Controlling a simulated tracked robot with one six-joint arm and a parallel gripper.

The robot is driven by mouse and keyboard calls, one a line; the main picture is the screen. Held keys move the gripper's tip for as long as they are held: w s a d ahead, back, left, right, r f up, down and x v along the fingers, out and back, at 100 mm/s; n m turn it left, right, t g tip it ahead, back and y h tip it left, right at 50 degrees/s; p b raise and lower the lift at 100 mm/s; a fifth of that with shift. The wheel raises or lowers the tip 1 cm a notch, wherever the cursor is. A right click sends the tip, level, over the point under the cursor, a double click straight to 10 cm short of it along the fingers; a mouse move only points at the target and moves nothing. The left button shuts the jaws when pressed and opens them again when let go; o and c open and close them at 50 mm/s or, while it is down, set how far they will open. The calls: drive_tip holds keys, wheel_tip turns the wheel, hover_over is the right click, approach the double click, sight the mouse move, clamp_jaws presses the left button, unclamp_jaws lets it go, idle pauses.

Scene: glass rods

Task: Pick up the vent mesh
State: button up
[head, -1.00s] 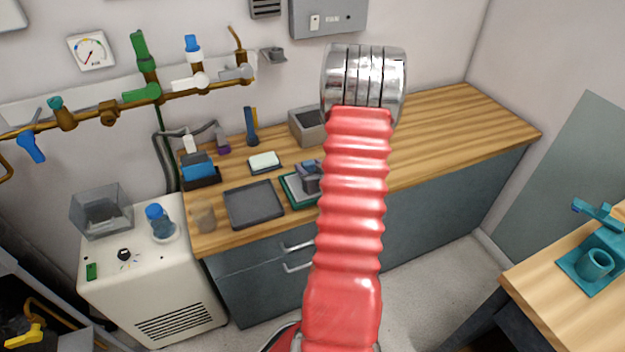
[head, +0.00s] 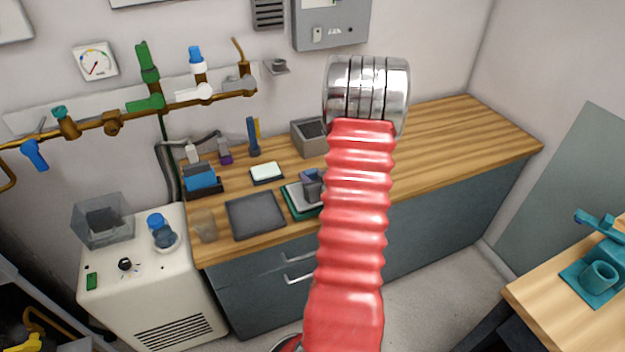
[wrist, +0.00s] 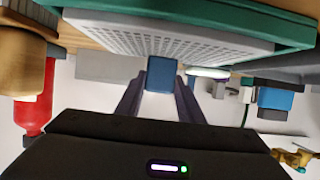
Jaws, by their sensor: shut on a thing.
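The vent mesh (wrist: 190,45) is a pale grey plate with rows of small holes, across the top of the wrist view. The green tray (wrist: 235,14) shows along its edge. In the head view the green tray (head: 289,201) sits on the wooden counter, partly behind my arm. A blue block (wrist: 160,74) meets the mesh and looks like its grip. My gripper (wrist: 160,84) has its two dark fingers closed on either side of this block. In the head view my red arm covers most of the gripper. I cannot tell whether the mesh is clear of the tray.
A dark flat tray (head: 255,216), a pale block on a dark base (head: 266,172), a blue item in a black holder (head: 201,178) and a grey bin (head: 309,138) stand nearby. The counter's right part (head: 455,135) is clear. A red bottle (wrist: 35,105) shows in the wrist view.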

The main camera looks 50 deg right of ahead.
wheel_tip(320, 180, up, 9)
drive_tip(key=shift+r, duration=0.1)
idle(0.4)
idle(0.5)
drive_tip(key=w+a+r+n+t+y, duration=0.1)
drive_tip(key=w+a+n+y, duration=0.1)
drive_tip(key=w+a, duration=0.75)
drive_tip(key=w+a+r+n+t+y, duration=0.1)
drive_tip(key=w+a+r, duration=0.1)
drive_tip(key=w+a, duration=0.8)
drive_tip(key=a+n+y, duration=0.3)
drive_tip(key=a+y, duration=0.1)
drive_tip(key=a, duration=2.5)
drive_tip(key=shift+w+r, duration=0.25)
drive_tip(key=shift+r, duration=0.2)
